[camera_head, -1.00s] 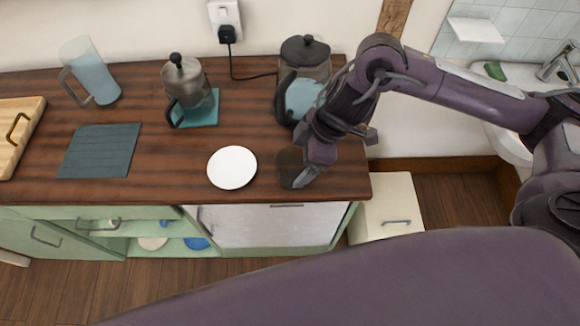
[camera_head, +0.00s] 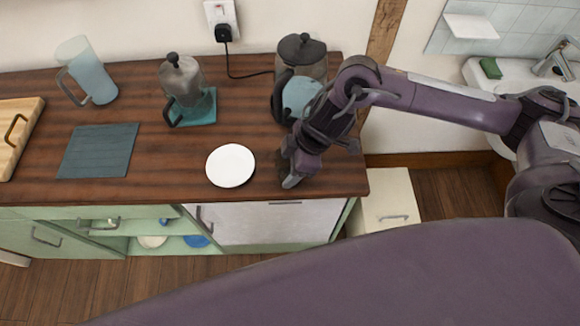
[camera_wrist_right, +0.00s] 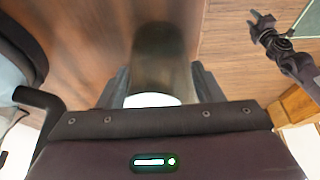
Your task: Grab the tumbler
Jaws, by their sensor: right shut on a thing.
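The tumbler is a dark, see-through glass near the counter's front right. In the head view it is mostly hidden behind my right gripper (camera_head: 287,170). In the right wrist view the tumbler (camera_wrist_right: 160,58) stands between the two fingers of the right gripper (camera_wrist_right: 158,82), which is shut on it. I cannot tell whether its base touches the counter. A small dark gripper, seemingly my left one (camera_wrist_right: 262,24), shows at the upper right of the wrist view, too small to tell its jaws.
A white plate (camera_head: 230,166) lies just left of the right gripper. A kettle (camera_head: 302,65) stands close behind it. A coffee pot (camera_head: 184,80), a clear jug (camera_head: 88,70), a dark mat (camera_head: 98,150) and a wooden board (camera_head: 14,135) are farther left. The counter's front edge is near.

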